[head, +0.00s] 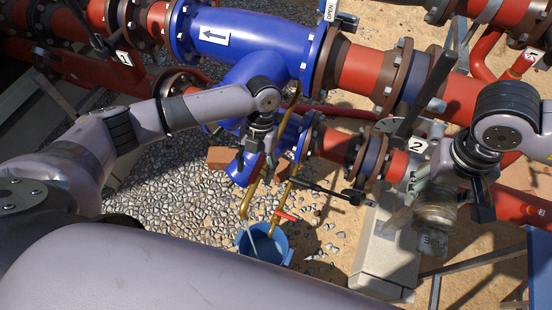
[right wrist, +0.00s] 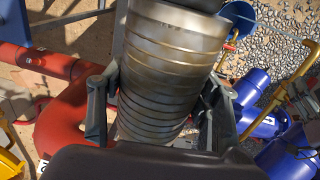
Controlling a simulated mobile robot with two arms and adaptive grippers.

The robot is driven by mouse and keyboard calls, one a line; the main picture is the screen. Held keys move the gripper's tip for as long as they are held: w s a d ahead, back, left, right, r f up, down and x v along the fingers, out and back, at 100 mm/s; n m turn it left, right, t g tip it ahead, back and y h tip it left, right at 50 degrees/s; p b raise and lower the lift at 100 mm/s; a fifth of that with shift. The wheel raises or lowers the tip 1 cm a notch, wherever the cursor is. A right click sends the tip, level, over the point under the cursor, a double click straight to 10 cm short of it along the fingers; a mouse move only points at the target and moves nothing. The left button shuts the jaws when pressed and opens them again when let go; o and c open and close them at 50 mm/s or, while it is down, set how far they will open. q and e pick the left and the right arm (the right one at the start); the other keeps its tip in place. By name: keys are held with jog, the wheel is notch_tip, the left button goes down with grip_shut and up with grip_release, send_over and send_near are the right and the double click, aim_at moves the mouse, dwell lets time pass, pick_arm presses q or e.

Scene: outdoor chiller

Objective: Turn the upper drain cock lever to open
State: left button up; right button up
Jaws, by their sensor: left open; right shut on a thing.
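Brass drain pipes hang from the blue strainer body (head: 245,165) in the head view. A lower brass cock (head: 276,215) has a red lever (head: 286,215), above a blue bucket (head: 280,243). The upper cock's lever is not clearly visible; my left gripper (head: 262,165) is beside the upper brass pipe (head: 289,108) and may hide it. That gripper is open, pointing down; I cannot tell whether it touches anything. My right gripper (head: 446,188) is shut on a banded metal cylinder (head: 435,218), far right of the cocks. The cylinder fills the middle of the right wrist view (right wrist: 165,75).
A large blue pipe (head: 255,38) with a white arrow plate runs across the top, joined to red pipes (head: 360,67). A black valve handle (head: 325,190) sticks out near the brass pipes. A grey box (head: 385,255) stands below the right gripper. Gravel (head: 160,190) covers the ground.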

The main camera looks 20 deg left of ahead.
aim_at(259, 163)
pick_arm(q)
jog(key=p+v, duration=0.4)
jog(key=v, duration=0.3)
jog(key=shift+r+p, duration=0.1)
jog(key=shift+p, duration=0.25)
pick_arm(e)
notch_tip(259, 163, up, 5)
jog(key=shift+f, duration=0.15)
pick_arm(q)
jog(key=v, duration=1.2)
pick_arm(e)
jog(key=shift+f, duration=0.1)
